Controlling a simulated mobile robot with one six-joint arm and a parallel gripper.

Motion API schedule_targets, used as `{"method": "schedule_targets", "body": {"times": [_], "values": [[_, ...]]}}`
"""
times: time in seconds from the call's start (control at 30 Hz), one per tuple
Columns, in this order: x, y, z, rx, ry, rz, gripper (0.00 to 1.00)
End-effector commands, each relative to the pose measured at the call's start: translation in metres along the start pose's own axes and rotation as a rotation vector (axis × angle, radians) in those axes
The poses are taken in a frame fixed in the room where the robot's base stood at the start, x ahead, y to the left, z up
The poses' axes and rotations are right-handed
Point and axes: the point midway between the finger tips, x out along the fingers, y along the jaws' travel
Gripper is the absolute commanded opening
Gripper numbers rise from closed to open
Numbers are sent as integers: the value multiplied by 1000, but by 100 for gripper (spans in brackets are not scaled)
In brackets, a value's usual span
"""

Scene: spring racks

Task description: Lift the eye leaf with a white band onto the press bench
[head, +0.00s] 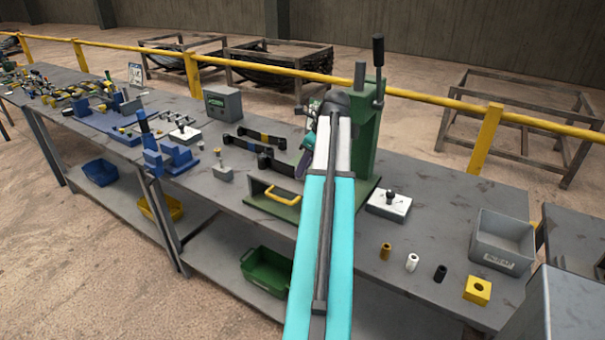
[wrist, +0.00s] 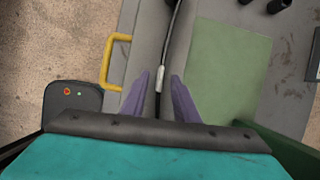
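In the wrist view, a thin dark leaf with a white band (wrist: 158,80) runs from the top edge down between my fingers, seen nearly edge-on. My gripper (wrist: 161,78) has two purple fingers, one on each side of the leaf near the band. Grey shows between each finger and the leaf, so the fingers look open around it. In the head view, my gripper (head: 306,152) is low beside the green press (head: 364,135). A dark leaf (head: 278,165) lies just left of it; its band is not visible there. The press's green plate (wrist: 228,70) is right of the fingers.
A yellow handle (head: 285,194) stands at the bench front. Another leaf with an orange band (head: 262,136) lies behind. A grey bin (head: 503,240), a white block (head: 388,204) and several small cylinders stand to the right. Blue vises (head: 170,155) stand to the left.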

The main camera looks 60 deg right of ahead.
Motion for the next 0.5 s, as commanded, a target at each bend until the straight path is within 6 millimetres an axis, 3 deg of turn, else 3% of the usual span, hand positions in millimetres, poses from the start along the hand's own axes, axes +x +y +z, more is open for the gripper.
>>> {"method": "schedule_targets", "body": {"times": [0.2,0.5], "values": [[18,0,0,0,0,0,27],[22,0,0,1,0,-1,27]]}}
